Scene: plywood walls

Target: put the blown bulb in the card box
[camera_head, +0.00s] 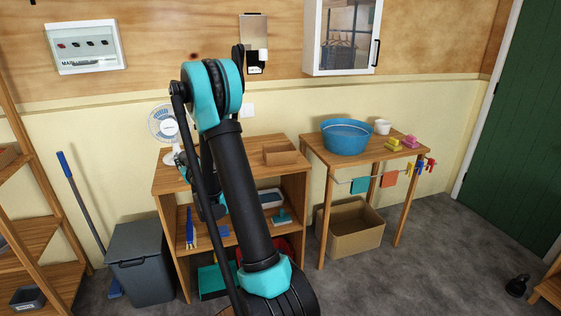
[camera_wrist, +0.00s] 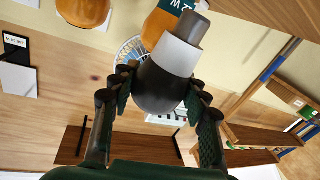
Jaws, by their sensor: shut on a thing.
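The blown bulb (camera_wrist: 166,83) has a dark, blackened globe, a white collar and a grey base. In the wrist view my gripper (camera_wrist: 161,92) is shut on its globe, one finger on each side, with the base pointing up and right. In the head view my arm hides the bulb and most of the gripper. A small open card box (camera_head: 281,154) sits on the right of the wooden bench top. A larger open cardboard box (camera_head: 350,236) stands on the floor under the side table. I cannot tell which is the task's box.
The wooden bench (camera_head: 292,144) also carries a fan (camera_head: 163,123). The side table (camera_head: 365,157) holds a blue basin (camera_head: 346,137), a white cup (camera_head: 383,127) and sponges. A dark grey bin (camera_head: 141,262) stands left of the bench. A glass-fronted cabinet (camera_head: 342,36) hangs above.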

